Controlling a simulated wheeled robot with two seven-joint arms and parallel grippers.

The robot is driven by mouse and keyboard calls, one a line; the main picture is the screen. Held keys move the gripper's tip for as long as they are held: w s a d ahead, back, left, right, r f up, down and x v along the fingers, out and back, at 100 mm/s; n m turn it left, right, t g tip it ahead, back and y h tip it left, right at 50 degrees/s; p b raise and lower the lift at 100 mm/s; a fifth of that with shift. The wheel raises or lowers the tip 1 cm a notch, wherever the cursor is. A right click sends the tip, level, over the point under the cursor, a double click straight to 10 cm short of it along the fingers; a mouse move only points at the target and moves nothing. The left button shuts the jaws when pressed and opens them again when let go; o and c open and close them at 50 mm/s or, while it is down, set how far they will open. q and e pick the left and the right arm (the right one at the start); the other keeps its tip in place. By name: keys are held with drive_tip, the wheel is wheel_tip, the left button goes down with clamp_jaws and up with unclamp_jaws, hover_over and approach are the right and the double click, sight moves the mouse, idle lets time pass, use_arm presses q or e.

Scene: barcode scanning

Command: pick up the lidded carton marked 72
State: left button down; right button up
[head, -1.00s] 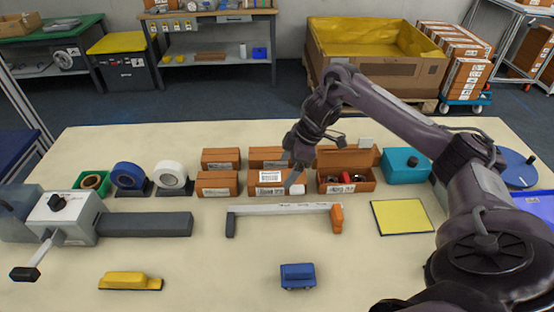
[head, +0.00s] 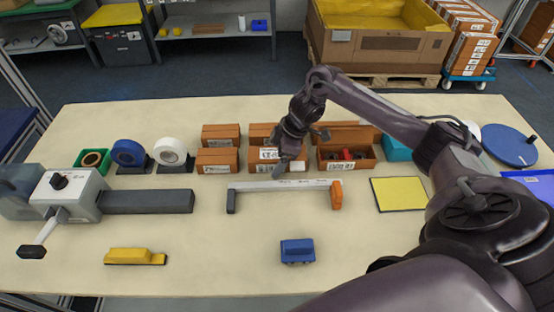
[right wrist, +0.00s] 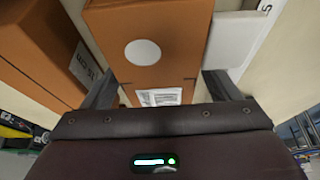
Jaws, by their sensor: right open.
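Several brown lidded cartons stand in two rows at the middle of the table. In the right wrist view my open fingers (right wrist: 160,88) straddle a brown carton (right wrist: 153,50) with a round white sticker and a white label. Whether they touch it is unclear. Another carton (right wrist: 40,52) stands to its left. The labels are too small or turned for me to read 72. My left gripper is out of view.
An open brown box (head: 347,161) with dark and red items stands right of the cartons. A white bar with an orange end (head: 336,195) lies in front. Tape rolls (head: 128,152) stand left. A blue block (head: 297,251) and yellow pad (head: 398,193) lie nearer.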

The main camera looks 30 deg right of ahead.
drive_tip(key=c, duration=1)
drive_tip(key=shift+c, duration=0.4)
drive_tip(key=shift+w+r, duration=0.1)
drive_tip(key=shift+r, duration=0.1)
